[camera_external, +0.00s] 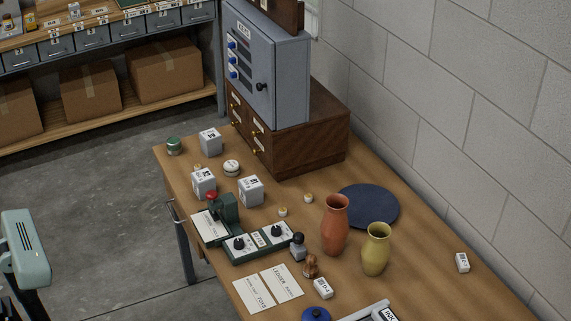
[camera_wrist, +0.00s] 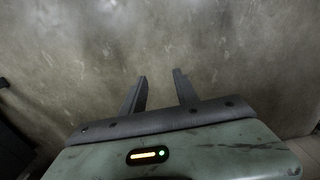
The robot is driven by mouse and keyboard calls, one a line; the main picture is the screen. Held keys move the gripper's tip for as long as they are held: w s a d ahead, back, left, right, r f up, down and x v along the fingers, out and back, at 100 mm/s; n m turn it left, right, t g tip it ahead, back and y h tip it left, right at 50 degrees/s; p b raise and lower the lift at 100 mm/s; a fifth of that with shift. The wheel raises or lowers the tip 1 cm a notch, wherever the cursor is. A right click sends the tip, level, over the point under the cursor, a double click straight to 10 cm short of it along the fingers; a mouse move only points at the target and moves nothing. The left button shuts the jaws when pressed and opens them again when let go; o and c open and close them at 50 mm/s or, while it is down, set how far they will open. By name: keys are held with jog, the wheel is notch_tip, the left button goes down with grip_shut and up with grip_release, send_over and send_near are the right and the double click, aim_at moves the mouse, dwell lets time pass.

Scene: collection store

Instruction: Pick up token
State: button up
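Several small round pale pieces with orange-brown edges lie on the wooden table (camera_external: 420,285). One piece (camera_external: 283,211) is left of the orange vase, another (camera_external: 308,198) is behind it, and a third (camera_external: 197,167) is near the white-grey cubes. I cannot tell which of them is the token. My gripper (camera_wrist: 160,76) shows in the wrist view with its two dark fingers apart and nothing between them. Only blurred grey floor shows beyond it. In the external view, a pale green part of my arm is at the lower left, away from the table; the fingers are not visible there.
An orange vase (camera_external: 335,226), a yellow vase (camera_external: 375,250) and a dark blue disc (camera_external: 368,206) stand on the table. A green control box (camera_external: 258,243), grey cubes (camera_external: 250,191) and paper cards (camera_external: 282,283) crowd its left side. A grey cabinet (camera_external: 285,80) rises behind. Open floor lies left.

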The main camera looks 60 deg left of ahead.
jog(key=shift+o, duration=1.3)
